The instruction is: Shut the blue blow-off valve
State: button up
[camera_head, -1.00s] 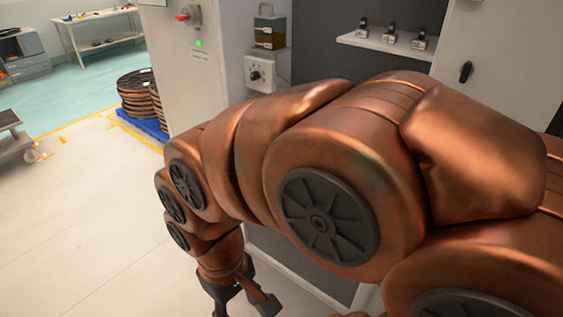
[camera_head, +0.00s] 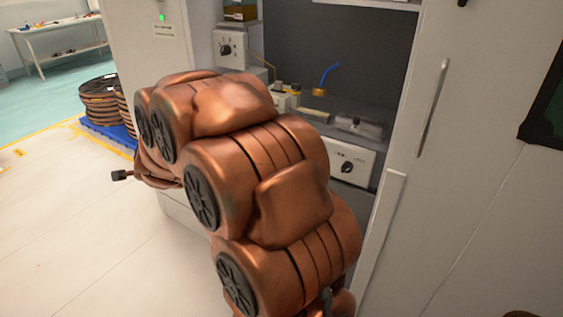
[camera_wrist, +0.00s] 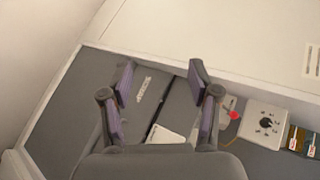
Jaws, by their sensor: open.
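The blue blow-off valve shows in the head view as a blue lever (camera_head: 329,73) slanting up to the right from a small brass body (camera_head: 319,91). It stands in the cabinet recess, beyond my arm. I cannot make it out in the wrist view. My gripper (camera_wrist: 160,78) is open and empty in the wrist view, its two fingers apart over a grey surface. In the head view my arm hides most of the gripper; only a dark fingertip (camera_head: 122,175) sticks out at the left, well apart from the valve.
A dial box (camera_head: 229,49) is on the cabinet's left side, and another dial panel (camera_head: 348,167) is below the recess. A tall door with a handle (camera_head: 432,107) stands at the right. Reels (camera_head: 99,102) sit on a blue pallet. The floor at left is clear.

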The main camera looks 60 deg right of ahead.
jog(key=s+d+f+m+g+h+b, duration=0.1)
jog(key=d+f+m+h+b, duration=0.2)
jog(key=d, duration=0.5)
jog(key=s+d+f+m+g+h+b, duration=0.1)
jog(key=d+f+m+h, duration=0.25)
jog(key=d+m, duration=0.35)
jog(key=s+d+f+m+g+h+b, duration=0.3)
jog(key=s+d+m+g+h+b, duration=0.35)
jog(key=s+d, duration=0.75)
jog(key=w+d+m+g+p, duration=0.1)
jog(key=d+m, duration=0.2)
jog(key=d, duration=0.5)
jog(key=shift+w, duration=0.2)
jog(key=shift+r, duration=0.1)
jog(key=shift+g, duration=0.25)
jog(key=c, duration=1.1)
